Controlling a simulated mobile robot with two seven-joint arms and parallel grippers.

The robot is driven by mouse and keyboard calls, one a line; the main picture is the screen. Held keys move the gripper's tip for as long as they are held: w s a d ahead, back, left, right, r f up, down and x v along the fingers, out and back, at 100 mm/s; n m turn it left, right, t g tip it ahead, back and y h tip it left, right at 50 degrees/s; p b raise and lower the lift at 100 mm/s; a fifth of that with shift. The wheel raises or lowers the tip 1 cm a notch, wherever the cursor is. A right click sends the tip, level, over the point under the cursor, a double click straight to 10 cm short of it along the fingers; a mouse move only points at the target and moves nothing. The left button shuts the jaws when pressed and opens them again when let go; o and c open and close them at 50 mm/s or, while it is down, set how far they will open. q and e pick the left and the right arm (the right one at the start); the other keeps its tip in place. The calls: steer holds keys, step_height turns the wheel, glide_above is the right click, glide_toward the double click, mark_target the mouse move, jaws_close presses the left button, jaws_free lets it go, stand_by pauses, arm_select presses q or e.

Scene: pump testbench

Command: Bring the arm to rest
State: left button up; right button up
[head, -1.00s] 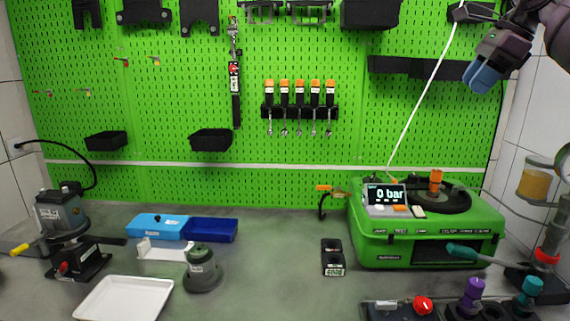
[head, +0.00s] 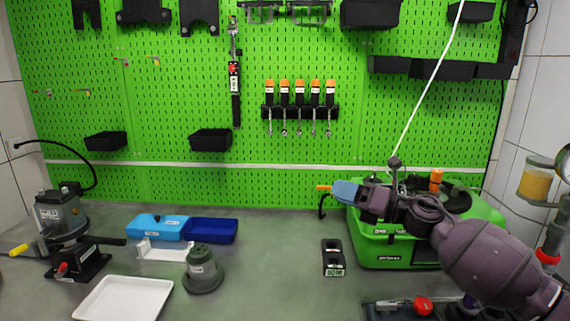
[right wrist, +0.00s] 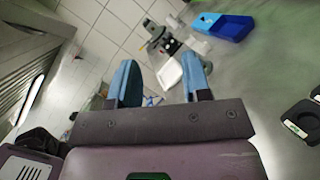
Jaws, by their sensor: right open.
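My right arm reaches in from the lower right in the head view. Its gripper (head: 346,192) is in front of the green pump test case (head: 385,250) and hides the case's display and part of its top. In the right wrist view the two blue fingers of the right gripper (right wrist: 160,85) stand apart with nothing between them. The left gripper does not show in either view.
A black two-hole block (head: 333,257) stands left of the case. Blue trays (head: 210,230), a grey-green pump part (head: 203,270), a white tray (head: 125,300) and a black-grey device (head: 65,225) are further left. The middle bench is clear.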

steer(key=s+d+f+m+t+h, duration=0.3)
steer(key=s+d+f+m+h, duration=0.45)
steer(key=m, duration=0.85)
steer(key=s+d+f+m+t+h, duration=0.4)
steer(key=s+f+m+h, duration=0.5)
steer(key=f+m, duration=0.5)
steer(key=s+d+f+m+g+h, duration=0.1)
steer(key=s+f+m+g, duration=0.25)
steer(key=s, duration=0.55)
steer(key=s+d+f+m+g, duration=0.1)
steer(key=s+f+m+g, duration=0.3)
steer(key=s, duration=0.4)
steer(key=s+d+f+m+g+h, duration=0.15)
steer(key=s+m+g, duration=0.3)
steer(key=s, duration=0.45)
arm_select(q)
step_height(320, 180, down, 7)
steer(key=b, duration=0.7)
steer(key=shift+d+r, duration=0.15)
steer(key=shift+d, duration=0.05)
arm_select(e)
steer(key=w+f+n+t+y, duration=0.1)
steer(key=w+f+t, duration=0.2)
steer(key=f, duration=0.5)
steer(key=w+f+t, duration=0.4)
steer(key=f, duration=0.5)
steer(key=shift+a+f+n+y, duration=0.25)
steer(key=shift+a+n+y, duration=0.05)
steer(key=shift+n+y, duration=0.1)
